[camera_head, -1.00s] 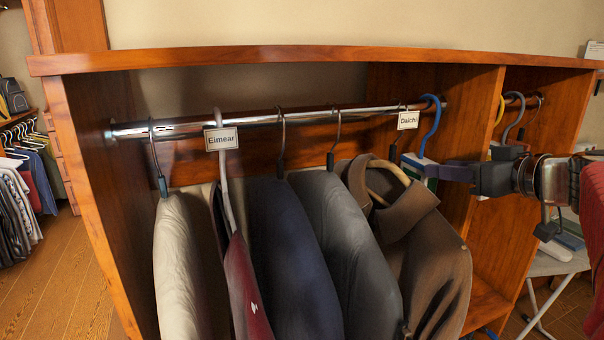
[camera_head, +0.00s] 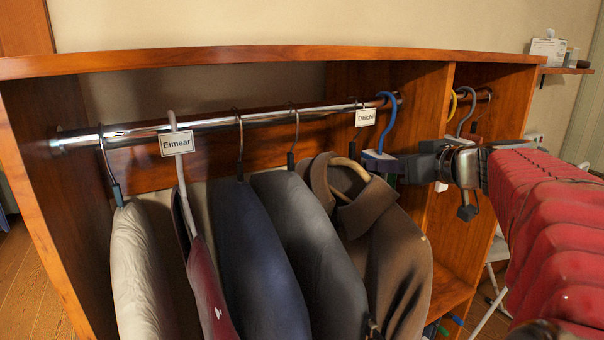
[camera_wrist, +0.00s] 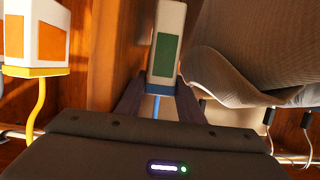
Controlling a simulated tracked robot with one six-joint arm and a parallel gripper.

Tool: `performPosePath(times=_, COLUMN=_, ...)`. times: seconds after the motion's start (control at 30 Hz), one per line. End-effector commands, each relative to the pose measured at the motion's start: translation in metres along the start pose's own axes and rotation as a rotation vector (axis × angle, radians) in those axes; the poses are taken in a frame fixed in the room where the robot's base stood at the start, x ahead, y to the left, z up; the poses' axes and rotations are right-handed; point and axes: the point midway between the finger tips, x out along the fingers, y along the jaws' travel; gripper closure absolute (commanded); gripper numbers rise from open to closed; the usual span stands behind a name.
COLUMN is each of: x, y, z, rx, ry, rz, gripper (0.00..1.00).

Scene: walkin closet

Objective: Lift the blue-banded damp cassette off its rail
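The blue-banded damp cassette (camera_head: 372,164) hangs by its blue hook (camera_head: 388,112) at the right end of the chrome rail, beside the brown coat's collar. In the wrist view the cassette (camera_wrist: 167,22) is white with a green label, and its blue band (camera_wrist: 160,88) lies between my two fingers. My gripper (camera_head: 402,168) reaches in from the right at band height; it also shows in the wrist view (camera_wrist: 160,98). No clear gap shows beside the band, but I cannot tell whether the fingers press on it.
The chrome rail (camera_head: 225,121) carries several garments, with tags Eimear (camera_head: 176,144) and Daichi (camera_head: 365,117). The brown coat (camera_head: 372,240) hangs close by the cassette. A wooden divider (camera_head: 440,195) stands on its right. Beyond it is a yellow-hooked cassette, seen in the wrist view (camera_wrist: 40,35). The wooden top (camera_head: 250,60) spans above.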

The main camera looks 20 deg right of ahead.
Motion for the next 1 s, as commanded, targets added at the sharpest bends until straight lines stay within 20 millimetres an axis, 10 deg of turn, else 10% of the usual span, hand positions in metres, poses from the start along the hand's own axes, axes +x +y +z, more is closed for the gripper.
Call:
performPosePath(times=0.7, x=-0.0003, y=0.0000, z=-0.0001, rx=0.000, ry=0.000, rz=0.000, gripper=1.00)
performPosePath(times=1.0, x=-0.0009, y=0.0000, z=-0.0019, rx=-0.001, ry=0.002, rz=0.001, gripper=1.00)
